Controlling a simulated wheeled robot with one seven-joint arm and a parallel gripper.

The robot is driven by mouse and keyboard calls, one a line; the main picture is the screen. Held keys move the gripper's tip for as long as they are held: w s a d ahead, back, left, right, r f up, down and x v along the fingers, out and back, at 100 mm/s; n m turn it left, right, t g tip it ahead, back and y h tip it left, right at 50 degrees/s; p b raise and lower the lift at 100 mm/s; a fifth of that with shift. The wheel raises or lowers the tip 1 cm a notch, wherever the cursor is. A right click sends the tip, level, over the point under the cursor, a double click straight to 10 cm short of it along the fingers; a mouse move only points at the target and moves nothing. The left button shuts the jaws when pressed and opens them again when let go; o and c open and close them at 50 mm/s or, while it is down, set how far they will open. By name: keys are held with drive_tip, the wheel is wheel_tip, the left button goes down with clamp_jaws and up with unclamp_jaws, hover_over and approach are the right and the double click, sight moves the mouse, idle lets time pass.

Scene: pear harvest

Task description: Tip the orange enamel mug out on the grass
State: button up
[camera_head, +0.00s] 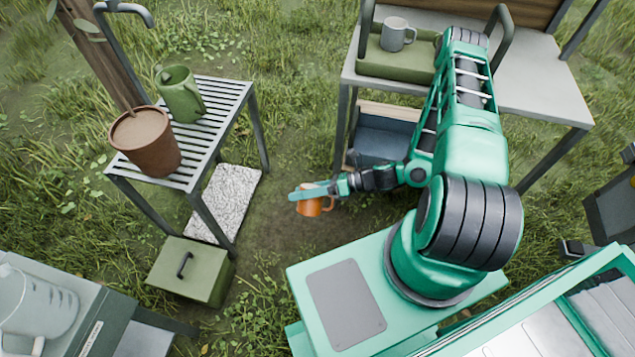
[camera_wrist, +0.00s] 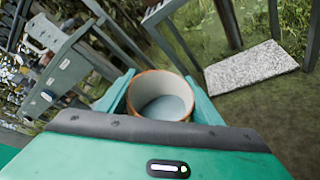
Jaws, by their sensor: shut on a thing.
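The orange enamel mug (camera_head: 311,205) is held in the air over the ground, to the left of my arm in the head view. My gripper (camera_head: 312,190) is shut on it. In the wrist view the mug (camera_wrist: 161,88) sits between the two green fingers, one on each side. Its mouth faces the wrist camera, showing a pale interior with a grey-blue area at the bottom; I cannot tell whether that is liquid. In the head view the mug looks roughly upright, with part of its top hidden by the fingers. Grass and bare soil (camera_head: 275,225) lie below it.
A slatted table (camera_head: 215,105) at left bears a brown pot (camera_head: 148,145) and a green jug (camera_head: 180,95). A green box (camera_head: 190,270) and a pale speckled slab (camera_head: 225,200) lie by it. A bench (camera_head: 535,85) holds a green tray (camera_head: 375,62) with a grey mug (camera_head: 395,35).

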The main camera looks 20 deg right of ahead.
drive_tip(key=shift+w+d+r+m+g+y+p, duration=0.15)
drive_tip(key=shift+r+m+g+y+p, duration=0.2)
drive_tip(key=shift+m, duration=0.45)
idle(0.6)
drive_tip(key=shift+w+d+r+m+y+p, duration=0.15)
drive_tip(key=shift+r+m+y+p, duration=0.2)
drive_tip(key=shift+m, duration=0.3)
drive_tip(key=shift+w+d+r+m+y+p, duration=0.1)
drive_tip(key=shift+r+m+y+p, duration=0.1)
drive_tip(key=shift+m+y, duration=0.35)
idle(1.2)
drive_tip(key=shift+w+d+r+m, duration=0.2)
drive_tip(key=shift+w+d+m, duration=0.15)
drive_tip(key=shift+w+m, duration=0.4)
idle(0.6)
